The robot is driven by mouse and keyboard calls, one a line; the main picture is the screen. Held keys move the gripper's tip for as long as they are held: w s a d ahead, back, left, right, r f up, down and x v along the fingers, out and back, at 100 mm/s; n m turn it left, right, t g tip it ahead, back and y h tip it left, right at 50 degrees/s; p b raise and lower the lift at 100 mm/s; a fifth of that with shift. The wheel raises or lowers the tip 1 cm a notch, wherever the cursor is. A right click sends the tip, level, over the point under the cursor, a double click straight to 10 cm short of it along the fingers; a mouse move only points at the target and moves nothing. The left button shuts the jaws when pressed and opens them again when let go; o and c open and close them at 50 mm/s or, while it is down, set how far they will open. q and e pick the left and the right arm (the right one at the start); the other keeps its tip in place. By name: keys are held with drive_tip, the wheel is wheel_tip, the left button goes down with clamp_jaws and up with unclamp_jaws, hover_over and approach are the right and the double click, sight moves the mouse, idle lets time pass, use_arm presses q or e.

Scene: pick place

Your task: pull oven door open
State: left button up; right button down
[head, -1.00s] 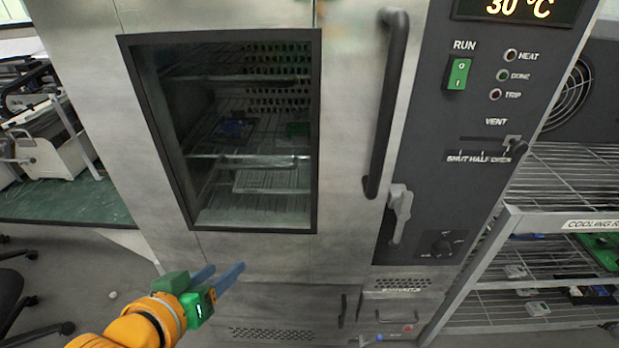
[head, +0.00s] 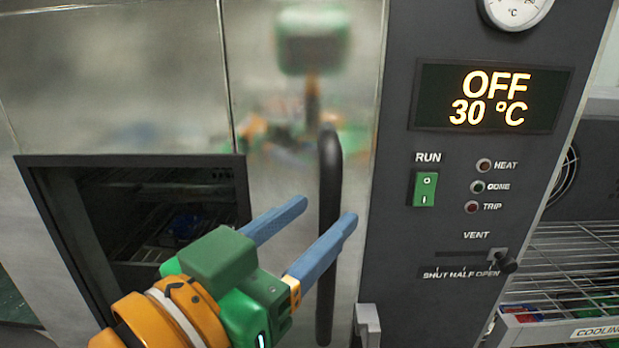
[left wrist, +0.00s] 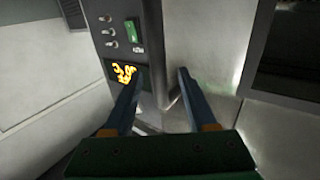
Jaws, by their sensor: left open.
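The steel oven door (head: 282,172) looks shut, with a dark window (head: 150,215) at the lower left of the head view. Its long black vertical handle (head: 328,165) stands right of the window. My left gripper (head: 328,209) is open and empty, its blue fingers pointing up and right at the handle. In the head view one fingertip shows left of the handle and the other crosses in front of it. I cannot tell whether either touches it. The left wrist view shows the open fingers (left wrist: 160,72) with the control panel past them. My right gripper is not in view.
The dark control panel (head: 450,230) right of the handle has a display (head: 490,97) reading OFF and 30 °C, a green run switch (head: 425,189) and a vent slider (head: 507,262). A wire cooling rack (head: 570,250) stands at the right. The steel front reflects blurred shapes.

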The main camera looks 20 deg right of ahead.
sight(324, 215)
use_arm(q)
drive_tip(key=shift+f+x, duration=0.15)
drive_tip(key=shift+x, duration=0.85)
drive_tip(key=shift+f+x, duration=0.1)
drive_tip(key=shift+x, duration=0.85)
drive_tip(key=shift+s+a+r, duration=0.15)
drive_tip(key=shift+s+a, duration=0.1)
drive_tip(key=shift+s, duration=0.05)
drive_tip(key=c, duration=0.7)
drive_tip(key=shift+s, duration=0.1)
clamp_jaws()
